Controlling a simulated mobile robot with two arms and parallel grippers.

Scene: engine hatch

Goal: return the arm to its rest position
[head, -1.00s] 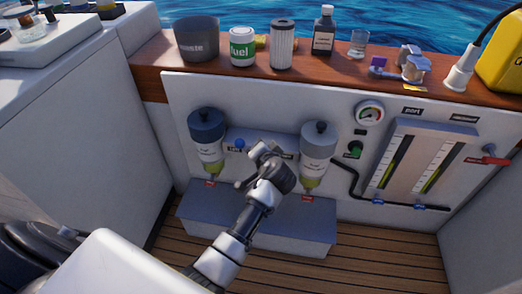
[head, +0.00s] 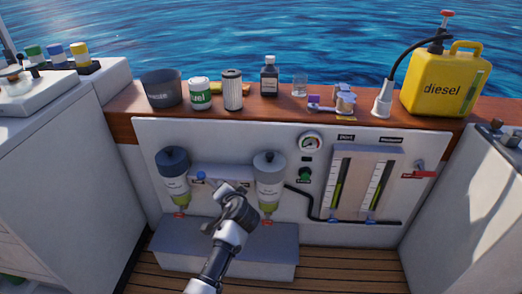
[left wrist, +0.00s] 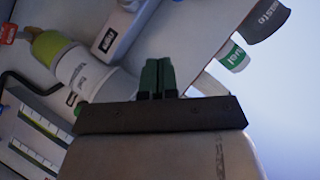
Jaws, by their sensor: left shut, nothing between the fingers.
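My left gripper (head: 222,190) is in front of the white panel in the head view, between the two filter bowls and just left of the right one. In the left wrist view its dark green fingertips (left wrist: 157,76) are together with nothing between them. The left filter (head: 173,180) has a dark cap. The right filter (head: 270,182) has a grey cap and also shows at the left of the wrist view (left wrist: 82,75). A small blue knob (head: 200,176) sits on the grey housing between them, beside my gripper. My right gripper is not in view.
A grey step box (head: 180,247) stands below the filters. The wooden shelf (head: 205,117) holds a waste pot (head: 162,90), a fuel can (head: 199,94), a filter cartridge (head: 233,90), a dark bottle (head: 269,75) and a yellow diesel can (head: 443,86). Gauges and a red-handled valve (head: 420,174) are at right.

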